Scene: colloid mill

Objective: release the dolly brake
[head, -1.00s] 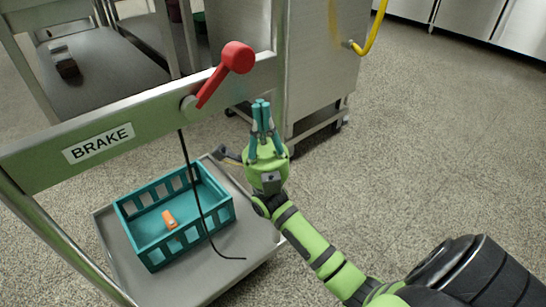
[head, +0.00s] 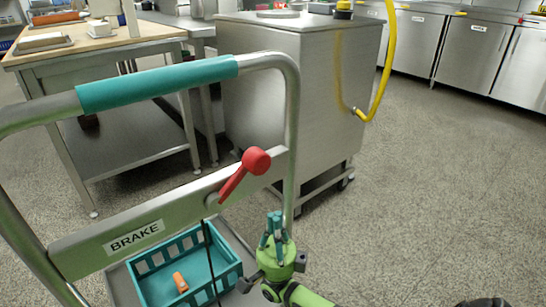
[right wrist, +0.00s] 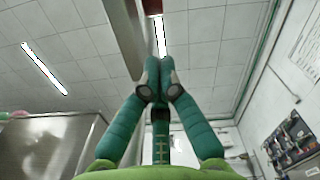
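The dolly's brake lever is a red handle with a round knob (head: 256,161). It slants up to the right from its pivot on the metal crossbar marked BRAKE (head: 135,238). My right gripper (head: 271,218), green with teal fingers, points up just below and right of the knob, apart from the lever. In the right wrist view its fingertips (right wrist: 160,68) are drawn together with nothing visible between them. The lever cannot be made out clearly in that view. My left gripper is not in view.
The dolly's push handle has a teal grip (head: 160,83) above the crossbar. A teal crate (head: 222,272) holding a small orange item (head: 180,283) sits on the dolly deck. A steel cabinet (head: 285,85) with a yellow hose (head: 389,60) stands behind.

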